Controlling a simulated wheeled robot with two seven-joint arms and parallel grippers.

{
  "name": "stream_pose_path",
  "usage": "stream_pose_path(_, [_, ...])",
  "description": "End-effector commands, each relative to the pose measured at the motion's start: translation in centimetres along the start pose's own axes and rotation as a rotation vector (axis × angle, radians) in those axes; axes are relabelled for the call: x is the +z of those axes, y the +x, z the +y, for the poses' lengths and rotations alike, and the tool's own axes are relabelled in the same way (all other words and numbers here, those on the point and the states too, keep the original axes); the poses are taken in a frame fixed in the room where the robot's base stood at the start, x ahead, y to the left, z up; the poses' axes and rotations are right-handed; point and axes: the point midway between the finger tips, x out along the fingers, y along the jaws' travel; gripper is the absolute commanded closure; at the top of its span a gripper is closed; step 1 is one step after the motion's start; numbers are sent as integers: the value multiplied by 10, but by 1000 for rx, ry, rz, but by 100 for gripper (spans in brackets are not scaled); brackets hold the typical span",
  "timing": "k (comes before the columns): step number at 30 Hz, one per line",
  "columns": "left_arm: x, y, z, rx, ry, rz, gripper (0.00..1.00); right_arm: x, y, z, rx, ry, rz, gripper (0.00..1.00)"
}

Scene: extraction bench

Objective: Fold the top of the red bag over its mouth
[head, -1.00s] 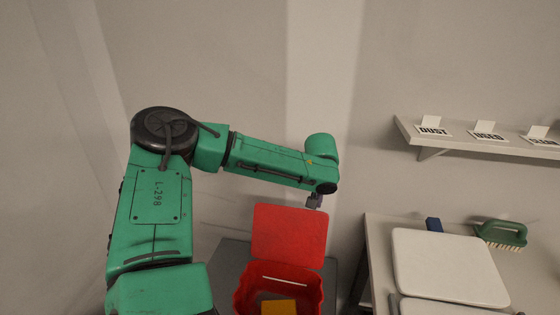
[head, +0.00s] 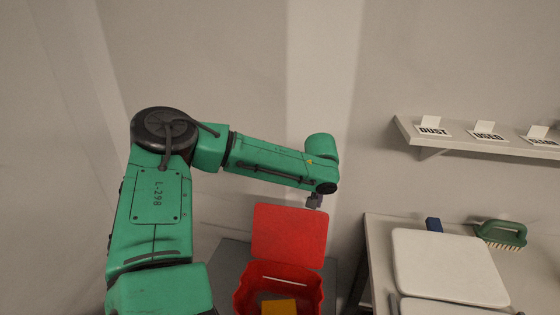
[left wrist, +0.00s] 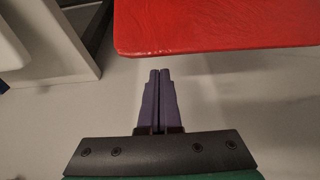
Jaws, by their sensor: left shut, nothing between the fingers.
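The red bag (head: 240,297) stands open on a dark grey surface at the bottom of the head view, with a yellow thing (head: 279,307) inside. Its top flap (head: 289,236) stands up behind the mouth. My left gripper (head: 314,201) is at the flap's upper right corner, partly behind its top edge. In the left wrist view the left gripper (left wrist: 158,75) is shut and empty, its fingertips just short of the flap's edge (left wrist: 215,28); a small gap shows. My right gripper is in neither view.
A bench (head: 378,233) to the right holds white slabs (head: 450,265), a green brush (head: 502,234) and a blue thing (head: 433,225). A wall shelf (head: 470,141) with labelled cards is above it. The wall is close behind the bag.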

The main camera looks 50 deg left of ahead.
Motion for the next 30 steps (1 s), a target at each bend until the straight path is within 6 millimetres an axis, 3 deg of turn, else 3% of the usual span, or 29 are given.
stream_pose_path(10, [0,1,0,0,0,0,100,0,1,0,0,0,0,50])
stream_pose_path(22, [15,36,0,0,0,0,100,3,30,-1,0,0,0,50])
stream_pose_path(30, [16,37,0,0,0,0,100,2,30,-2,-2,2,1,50])
